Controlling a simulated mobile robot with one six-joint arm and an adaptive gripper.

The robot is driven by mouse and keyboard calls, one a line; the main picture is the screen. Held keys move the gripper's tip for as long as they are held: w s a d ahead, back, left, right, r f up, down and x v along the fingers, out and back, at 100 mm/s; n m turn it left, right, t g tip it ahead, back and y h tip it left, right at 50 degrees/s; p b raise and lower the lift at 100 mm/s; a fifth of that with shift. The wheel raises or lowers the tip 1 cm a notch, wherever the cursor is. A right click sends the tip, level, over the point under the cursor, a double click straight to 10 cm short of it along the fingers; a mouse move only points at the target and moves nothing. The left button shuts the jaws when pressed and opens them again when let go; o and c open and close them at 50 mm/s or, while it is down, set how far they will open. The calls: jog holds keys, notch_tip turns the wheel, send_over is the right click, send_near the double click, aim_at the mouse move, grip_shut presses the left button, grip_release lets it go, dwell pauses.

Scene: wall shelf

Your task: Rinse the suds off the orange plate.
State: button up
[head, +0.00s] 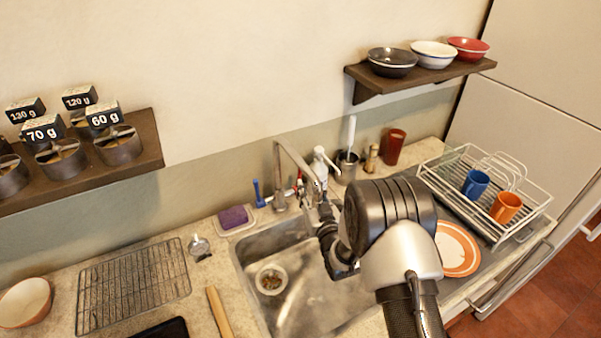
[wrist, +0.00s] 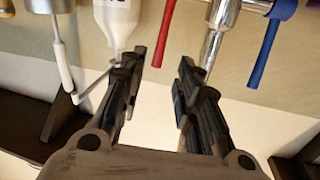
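The orange plate (head: 456,250) lies on the counter right of the sink, partly hidden behind my arm. Its rim is orange and its middle is whitish; I cannot tell how much of that is suds. The tap (head: 290,165) stands behind the sink (head: 262,245), and no water is seen running. It has a red handle (wrist: 165,32) and a blue handle (wrist: 272,42). My gripper (wrist: 164,62) is open and empty, with the red handle just beyond the gap between its fingers. In the head view, my gripper (head: 328,215) is near the tap, mostly hidden by my wrist.
A white soap bottle (wrist: 116,22) is close to one finger; it also stands by the tap (head: 321,165). A purple sponge (head: 233,217) lies left of the tap. A dish rack (head: 450,165) holds blue and orange mugs. A rolling pin (head: 219,312) lies left of the sink.

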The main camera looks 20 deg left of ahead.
jog(key=b+x, duration=0.1)
jog(key=x, duration=0.8)
jog(key=shift+w, duration=0.2)
grip_shut()
dwell(0.4)
